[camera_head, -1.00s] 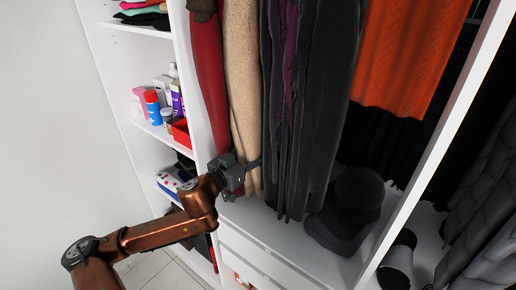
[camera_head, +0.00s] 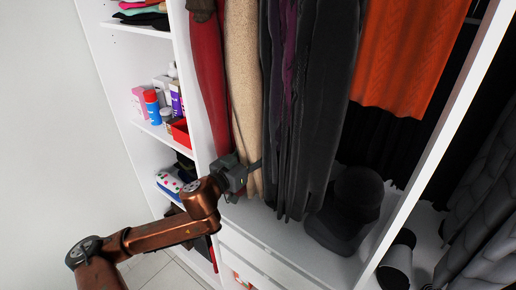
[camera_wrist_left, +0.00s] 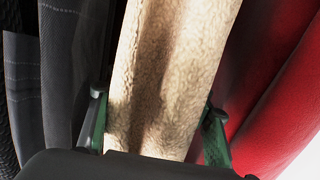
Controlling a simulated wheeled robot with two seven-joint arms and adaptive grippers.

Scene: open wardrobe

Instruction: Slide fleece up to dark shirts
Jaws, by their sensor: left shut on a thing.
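The fleece (camera_head: 243,85) is a beige fuzzy garment hanging between a red garment and the dark shirts (camera_head: 296,110) in the head view. My left gripper (camera_head: 243,172) is at the lower part of the fleece, shut on it. In the left wrist view the fleece (camera_wrist_left: 165,75) runs between the two fingers (camera_wrist_left: 155,125). The dark shirts (camera_wrist_left: 62,70) are left of it there, close beside the left finger. In the head view the fleece's lower part is very close to the dark shirts; whether they touch is unclear. My right gripper is not in view.
The red garment (camera_head: 208,80) hangs left of the fleece. An orange garment (camera_head: 408,55) hangs right of the dark shirts. A dark hat-like item (camera_head: 347,205) sits on the wardrobe floor. Shelves at left hold bottles and a red box (camera_head: 181,132). A white upright panel (camera_head: 432,140) stands at right.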

